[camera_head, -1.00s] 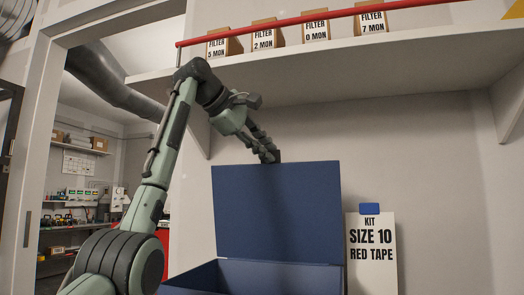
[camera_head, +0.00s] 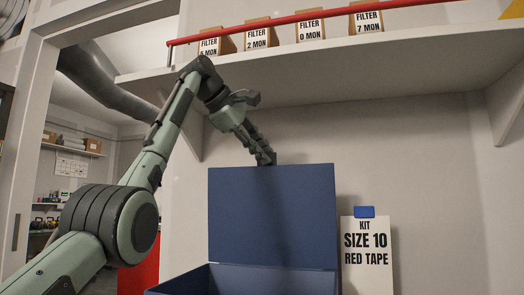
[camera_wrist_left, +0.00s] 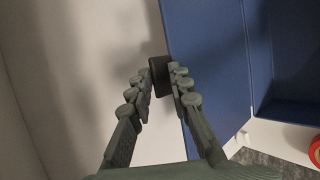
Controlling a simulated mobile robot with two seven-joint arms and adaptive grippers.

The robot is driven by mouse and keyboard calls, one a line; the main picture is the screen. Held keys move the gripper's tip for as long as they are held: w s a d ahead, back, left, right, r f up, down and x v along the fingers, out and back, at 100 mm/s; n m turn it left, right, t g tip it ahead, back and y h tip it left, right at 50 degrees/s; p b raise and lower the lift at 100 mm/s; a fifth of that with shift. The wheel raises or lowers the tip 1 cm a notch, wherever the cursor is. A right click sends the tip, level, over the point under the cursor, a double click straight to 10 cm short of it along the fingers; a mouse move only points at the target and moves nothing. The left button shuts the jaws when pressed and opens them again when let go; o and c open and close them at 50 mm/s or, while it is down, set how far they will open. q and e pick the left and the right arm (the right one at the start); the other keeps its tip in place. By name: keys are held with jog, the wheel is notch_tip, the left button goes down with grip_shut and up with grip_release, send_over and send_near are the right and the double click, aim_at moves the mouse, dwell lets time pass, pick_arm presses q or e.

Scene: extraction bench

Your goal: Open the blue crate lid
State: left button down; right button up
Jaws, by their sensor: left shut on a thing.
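The blue crate (camera_head: 275,280) stands open at the bottom of the head view, its inside partly cut off by the frame. Its blue lid (camera_head: 272,215) stands upright at the back. My left gripper (camera_head: 266,159) is at the top edge of the lid. In the left wrist view, the gripper fingers (camera_wrist_left: 158,76) are shut on a small dark tab (camera_wrist_left: 159,68) at the lid's edge. The blue lid (camera_wrist_left: 190,45) runs along the right finger. My right gripper is not in view.
A white sign (camera_head: 367,255) reading KIT SIZE 10 RED TAPE stands right of the crate. A shelf (camera_head: 330,72) with several filter boxes and a red rail (camera_head: 300,19) is above my arm. A red round object (camera_wrist_left: 315,152) shows at the wrist view's right edge.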

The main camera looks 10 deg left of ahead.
pick_arm(q)
jog(key=c, duration=1.7)
grip_release()
jog(key=shift+w, duration=0.1)
jog(key=shift+a, duration=0.1)
jog(key=v, duration=1.2)
jog(key=shift+f, duration=0.1)
